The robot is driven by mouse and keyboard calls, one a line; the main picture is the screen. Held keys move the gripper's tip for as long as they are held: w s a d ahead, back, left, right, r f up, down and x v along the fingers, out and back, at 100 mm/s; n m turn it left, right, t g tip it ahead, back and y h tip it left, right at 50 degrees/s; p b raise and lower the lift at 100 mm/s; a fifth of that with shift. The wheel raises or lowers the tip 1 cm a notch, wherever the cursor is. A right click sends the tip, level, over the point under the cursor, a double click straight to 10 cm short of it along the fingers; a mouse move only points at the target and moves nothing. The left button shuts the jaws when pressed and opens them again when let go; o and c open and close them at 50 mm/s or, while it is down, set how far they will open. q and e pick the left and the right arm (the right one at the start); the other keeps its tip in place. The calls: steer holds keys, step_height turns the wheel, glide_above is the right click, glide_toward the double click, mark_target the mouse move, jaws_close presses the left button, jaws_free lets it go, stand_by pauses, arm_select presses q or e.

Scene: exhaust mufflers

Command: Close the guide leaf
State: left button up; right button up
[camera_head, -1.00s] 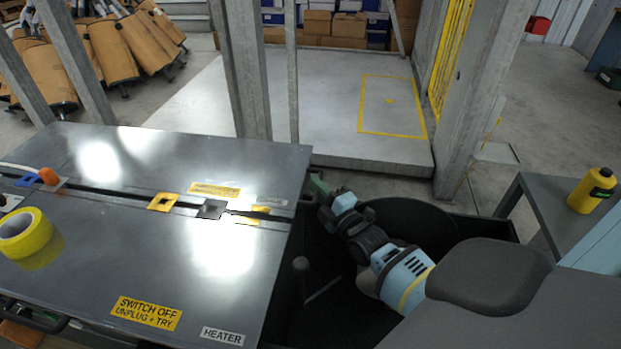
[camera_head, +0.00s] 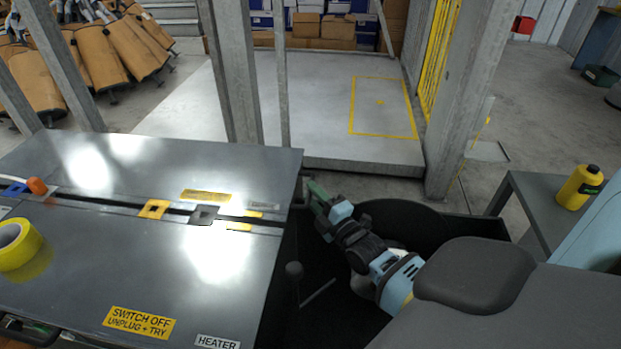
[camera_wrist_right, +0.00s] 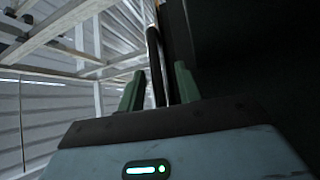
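A grey metal bench top lies at left in the head view, split by a long slot into a far panel (camera_head: 120,165) and a near panel (camera_head: 120,265). I cannot tell which of them is the guide leaf. My right gripper (camera_head: 312,193) is at the bench's right edge by the far panel. In the right wrist view, the two green fingers of my right gripper (camera_wrist_right: 160,88) stand apart with a dark bar handle (camera_wrist_right: 154,60) between them. Gaps show beside the bar. My left gripper is not in view.
A yellow tape roll (camera_head: 17,245) sits on the near panel. A side table (camera_head: 530,205) at right holds a yellow bottle (camera_head: 578,187). A post (camera_head: 470,100) stands beyond my right arm.

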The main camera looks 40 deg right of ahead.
steer(key=s, duration=0.6)
steer(key=shift+a+f, duration=0.2)
steer(key=shift+f, duration=0.2)
